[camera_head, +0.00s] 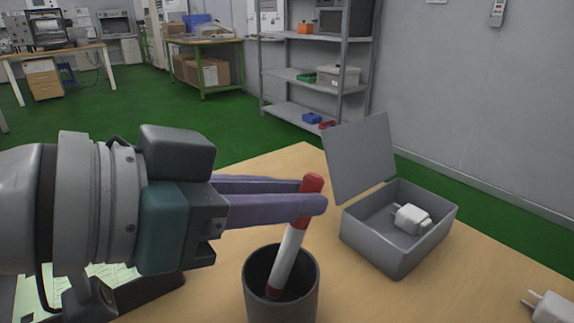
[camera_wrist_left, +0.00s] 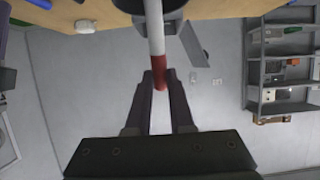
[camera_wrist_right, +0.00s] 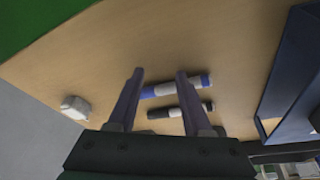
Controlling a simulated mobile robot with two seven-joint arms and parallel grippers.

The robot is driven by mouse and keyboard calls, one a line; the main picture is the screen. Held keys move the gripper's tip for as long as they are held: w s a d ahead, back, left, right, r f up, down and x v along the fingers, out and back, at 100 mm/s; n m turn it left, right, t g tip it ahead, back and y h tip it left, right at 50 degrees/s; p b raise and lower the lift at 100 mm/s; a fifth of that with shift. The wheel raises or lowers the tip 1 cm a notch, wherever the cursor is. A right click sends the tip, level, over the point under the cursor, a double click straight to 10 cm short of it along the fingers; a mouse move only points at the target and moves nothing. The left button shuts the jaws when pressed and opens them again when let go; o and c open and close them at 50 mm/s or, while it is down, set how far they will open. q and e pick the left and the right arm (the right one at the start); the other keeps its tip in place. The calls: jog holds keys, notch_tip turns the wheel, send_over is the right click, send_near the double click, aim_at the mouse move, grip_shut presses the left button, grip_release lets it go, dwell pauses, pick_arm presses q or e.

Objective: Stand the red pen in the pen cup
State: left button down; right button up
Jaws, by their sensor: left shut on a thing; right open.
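The red pen (camera_head: 289,252) has a white barrel with red ends. It leans, with its lower end inside the dark grey pen cup (camera_head: 281,291) and its top tilted to the right in the head view. My left gripper (camera_head: 314,197) is shut on the pen near its upper red end. In the left wrist view, the pen (camera_wrist_left: 156,40) runs from between the fingertips (camera_wrist_left: 158,80) toward the dark cup (camera_wrist_left: 139,6). My right gripper (camera_wrist_right: 158,75) is open and empty above the table in the right wrist view; it is not seen in the head view.
A grey open box (camera_head: 388,252) holds a white plug adapter (camera_head: 411,218); its lid stands up. Another white adapter (camera_head: 549,306) lies at the right. In the right wrist view, a blue-and-white pen (camera_wrist_right: 175,86) and a black-and-white pen (camera_wrist_right: 180,110) lie on the table.

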pick_arm(q)
jog(key=c, duration=0.7)
grip_release()
pick_arm(e)
jog(key=shift+d, duration=0.1)
pick_arm(q)
jog(key=shift+a, duration=0.1)
pick_arm(e)
jog(key=shift+r+p, duration=0.8)
pick_arm(q)
jog(key=v, duration=0.9)
jog(key=shift+s+a+r, duration=0.15)
jog(key=shift+s+a, duration=0.1)
jog(key=shift+a, duration=0.05)
pick_arm(e)
jog(key=shift+r, duration=0.1)
